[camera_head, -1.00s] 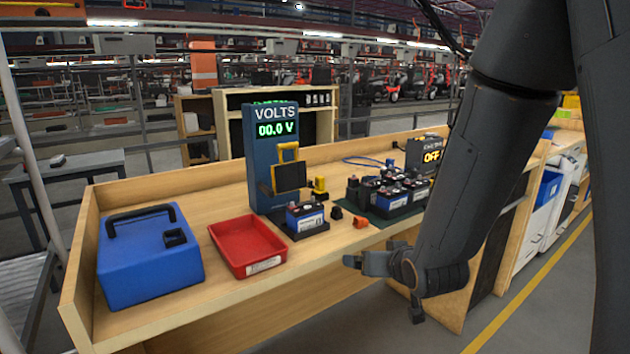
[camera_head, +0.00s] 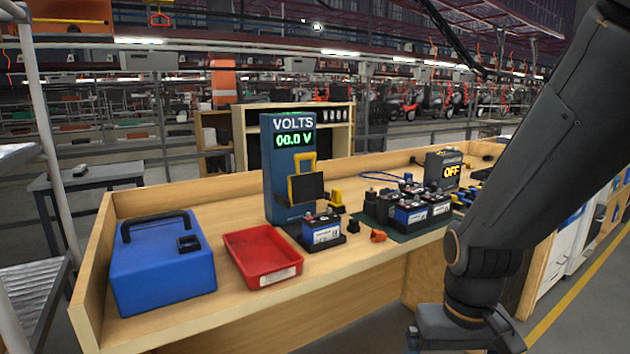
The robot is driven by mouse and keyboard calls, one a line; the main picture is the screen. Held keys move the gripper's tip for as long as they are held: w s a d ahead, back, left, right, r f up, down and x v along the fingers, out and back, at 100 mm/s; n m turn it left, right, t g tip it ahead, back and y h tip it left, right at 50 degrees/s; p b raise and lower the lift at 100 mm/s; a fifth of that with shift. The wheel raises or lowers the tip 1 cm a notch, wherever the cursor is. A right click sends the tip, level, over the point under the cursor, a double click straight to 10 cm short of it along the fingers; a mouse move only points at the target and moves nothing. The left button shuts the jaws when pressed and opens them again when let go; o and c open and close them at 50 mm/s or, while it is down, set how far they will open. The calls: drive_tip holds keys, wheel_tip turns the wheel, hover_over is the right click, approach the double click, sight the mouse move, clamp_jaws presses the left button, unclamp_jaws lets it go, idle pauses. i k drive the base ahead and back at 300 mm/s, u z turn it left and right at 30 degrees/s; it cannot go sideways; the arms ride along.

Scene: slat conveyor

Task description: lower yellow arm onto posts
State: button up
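The blue volt tester (camera_head: 281,175) stands on the bench and its green display reads 00.0 V. Its yellow arm (camera_head: 301,166) is raised on the tester's front, with a dark block (camera_head: 306,188) at its lower part. Below it, a blue and white battery (camera_head: 321,232) sits upright in a black base; the arm appears above the battery's posts, apart from them. My gripper (camera_head: 412,338) is low at the bottom edge, in front of the bench and well away from the yellow arm. Its fingers are partly cut off, so its opening is unclear.
A red tray (camera_head: 262,283) and a blue case (camera_head: 160,262) stand left of the tester. Several batteries (camera_head: 408,217) stand on a green mat to the right, before a box reading OFF (camera_head: 443,172). A small orange piece (camera_head: 378,236) lies near the front edge.

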sight(307, 187)
drive_tip(key=u, duration=2.15)
drive_tip(key=i, duration=0.55)
drive_tip(key=z, duration=2.7)
drive_tip(key=i, duration=0.45)
drive_tip(key=u, duration=0.05)
